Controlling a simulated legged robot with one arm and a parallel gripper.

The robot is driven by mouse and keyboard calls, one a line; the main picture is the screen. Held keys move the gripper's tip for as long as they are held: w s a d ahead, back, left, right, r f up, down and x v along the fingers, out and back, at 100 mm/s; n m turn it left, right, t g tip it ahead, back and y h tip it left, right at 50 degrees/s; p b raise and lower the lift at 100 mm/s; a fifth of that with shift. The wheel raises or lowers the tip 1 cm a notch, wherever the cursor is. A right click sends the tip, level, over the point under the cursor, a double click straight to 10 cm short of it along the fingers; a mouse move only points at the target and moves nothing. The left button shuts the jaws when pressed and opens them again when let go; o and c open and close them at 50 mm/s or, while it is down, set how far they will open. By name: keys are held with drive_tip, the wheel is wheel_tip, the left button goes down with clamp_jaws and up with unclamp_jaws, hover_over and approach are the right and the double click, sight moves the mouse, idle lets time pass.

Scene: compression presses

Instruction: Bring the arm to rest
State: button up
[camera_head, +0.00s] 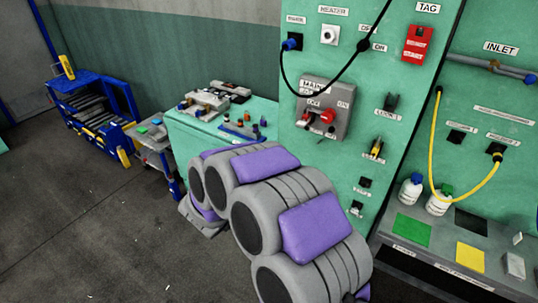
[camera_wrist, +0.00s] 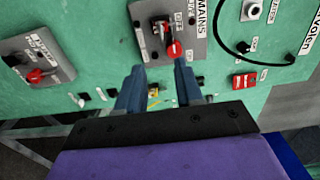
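My gripper (camera_wrist: 158,78) shows in the wrist view with its two blue-grey fingers spread apart and nothing visible between them. Beyond the fingertips is the green panel (camera_wrist: 105,25), with the grey MAINS switch box (camera_wrist: 150,25) and its red handle (camera_wrist: 174,49). I cannot tell the exact gap between the fingers and the panel. In the head view my grey and purple arm (camera_head: 285,215) runs from the bottom right toward the middle left, bent and in front of the panel. My gripper is not visible there.
The MAINS box (camera_head: 325,107) and red tag box (camera_head: 417,44) are on the panel. A green bench (camera_head: 190,132) with small parts stands behind my arm. A blue rack (camera_head: 95,105) is at left. A shelf with bottles (camera_head: 410,191) is at right. The left floor is clear.

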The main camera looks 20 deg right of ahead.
drive_tip(key=shift+s+a, duration=0.2)
drive_tip(key=shift+a, duration=0.05)
idle(0.4)
drive_tip(key=a+r+n+t+y, duration=0.1)
drive_tip(key=a+n+y, duration=1.2)
drive_tip(key=a+y, duration=0.15)
drive_tip(key=s+a+f+n+g+y, duration=0.1)
drive_tip(key=s+a+n+g+y, duration=0.3)
drive_tip(key=s+n, duration=0.65)
drive_tip(key=s+d+f+n+g+h, duration=0.1)
drive_tip(key=s+d+g, duration=0.2)
drive_tip(key=s, duration=0.7)
drive_tip(key=s+d+n+g+h, duration=0.2)
drive_tip(key=s+d+g, duration=0.1)
drive_tip(key=s, duration=0.7)
drive_tip(key=s+d+f+n+g+h, duration=0.1)
drive_tip(key=s+d, duration=0.4)
drive_tip(key=s, duration=0.5)
drive_tip(key=n+g, duration=0.1)
drive_tip(key=g, duration=0.1)
drive_tip(key=shift+s+f+g, duration=0.3)
drive_tip(key=shift+g, duration=0.1)
drive_tip(key=shift+c, duration=0.4)
